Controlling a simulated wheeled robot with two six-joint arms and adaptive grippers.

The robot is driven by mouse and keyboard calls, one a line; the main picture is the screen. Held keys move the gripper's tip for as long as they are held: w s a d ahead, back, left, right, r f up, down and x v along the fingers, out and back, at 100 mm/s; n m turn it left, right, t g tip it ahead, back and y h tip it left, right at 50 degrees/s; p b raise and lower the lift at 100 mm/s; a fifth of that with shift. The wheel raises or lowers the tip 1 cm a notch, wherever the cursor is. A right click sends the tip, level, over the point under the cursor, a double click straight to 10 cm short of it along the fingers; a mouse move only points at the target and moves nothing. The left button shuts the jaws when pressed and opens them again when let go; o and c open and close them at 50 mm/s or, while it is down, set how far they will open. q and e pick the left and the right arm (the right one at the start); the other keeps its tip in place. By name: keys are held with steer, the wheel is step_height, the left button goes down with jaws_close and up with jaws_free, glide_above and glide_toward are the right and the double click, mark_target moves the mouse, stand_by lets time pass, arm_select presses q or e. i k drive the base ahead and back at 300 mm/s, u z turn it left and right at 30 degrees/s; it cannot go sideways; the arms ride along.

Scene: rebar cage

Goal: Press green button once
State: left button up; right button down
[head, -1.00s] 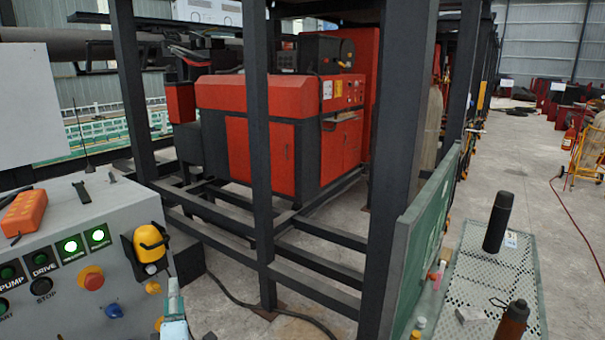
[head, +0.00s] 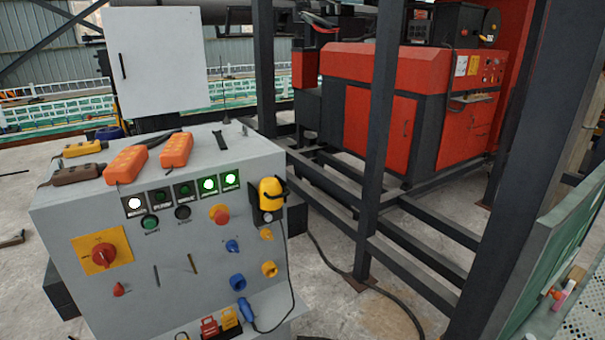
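The grey control box (head: 185,265) stands at the left of the head view, its sloped front facing me. A round green button (head: 150,222) sits on its upper front, below a row of square indicators. A black button (head: 183,212) is just right of the green button, and a red mushroom button (head: 220,214) on a yellow ring is further right. Neither of my grippers is in view.
Orange handheld controllers (head: 126,165) lie on top of the box. A yellow rotary switch (head: 103,255) with a red knob and a yellow lamp-like device (head: 270,194) are on its front. A dark steel frame (head: 378,150) around a red machine (head: 410,110) stands to the right.

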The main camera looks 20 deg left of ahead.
mark_target(150, 224)
steer(key=u, duration=1.55)
